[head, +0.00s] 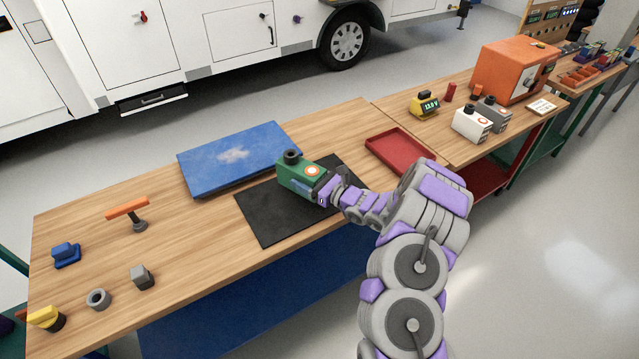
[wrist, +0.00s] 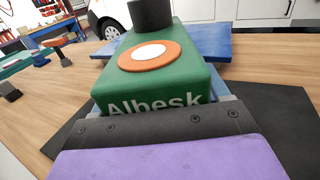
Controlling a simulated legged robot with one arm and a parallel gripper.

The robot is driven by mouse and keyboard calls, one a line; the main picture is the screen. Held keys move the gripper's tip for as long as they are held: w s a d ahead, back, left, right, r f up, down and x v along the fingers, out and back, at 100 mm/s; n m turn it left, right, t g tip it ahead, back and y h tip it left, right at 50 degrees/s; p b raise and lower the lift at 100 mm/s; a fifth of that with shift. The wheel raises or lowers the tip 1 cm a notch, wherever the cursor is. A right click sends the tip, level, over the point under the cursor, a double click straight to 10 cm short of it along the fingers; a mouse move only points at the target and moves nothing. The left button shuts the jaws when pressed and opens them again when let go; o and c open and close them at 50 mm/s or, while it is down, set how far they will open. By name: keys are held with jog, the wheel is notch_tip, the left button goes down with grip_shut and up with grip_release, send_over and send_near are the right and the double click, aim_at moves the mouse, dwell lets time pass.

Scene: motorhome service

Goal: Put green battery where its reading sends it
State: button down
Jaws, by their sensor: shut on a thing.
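The green battery (head: 297,173) has a dark round cap and an orange ring with a white centre on top. My gripper (head: 325,187) is shut on it, over the black mat (head: 270,217); I cannot tell whether it touches the mat. In the wrist view the battery (wrist: 165,75) fills the middle, lettered "Albesk", with my gripper (wrist: 165,125) across its near end. A yellow meter (head: 424,106) with a lit green display stands on the bench to the right; its digits are too small to read surely.
A blue panel (head: 215,172) lies behind the mat. A red tray (head: 375,152) is to its right, empty. White (head: 471,124) and grey (head: 494,112) batteries stand near an orange box (head: 508,70). An orange-handled tool (head: 130,210) and small parts occupy the left bench.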

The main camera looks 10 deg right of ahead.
jog(key=shift+w+a, duration=0.1)
jog(key=shift+a, duration=0.15)
jog(key=shift+f, duration=0.25)
jog(key=shift+d+f+b, duration=0.3)
jog(key=shift+d+f, duration=0.05)
jog(key=shift+f, duration=0.35)
jog(key=shift+d+f+b, duration=0.3)
jog(key=shift+d+f, duration=0.05)
jog(key=shift+f, duration=0.35)
jog(key=shift+a, duration=0.3)
jog(key=shift+c, duration=1)
grip_release()
jog(key=shift+a, duration=0.25)
jog(key=shift+o, duration=1)
jog(key=shift+d+f, duration=0.1)
jog(key=shift+d, duration=0.4)
jog(key=p+v, duration=0.2)
jog(key=v, duration=0.9)
jog(key=shift+s+d, duration=0.1)
jog(key=shift+s, duration=0.4)
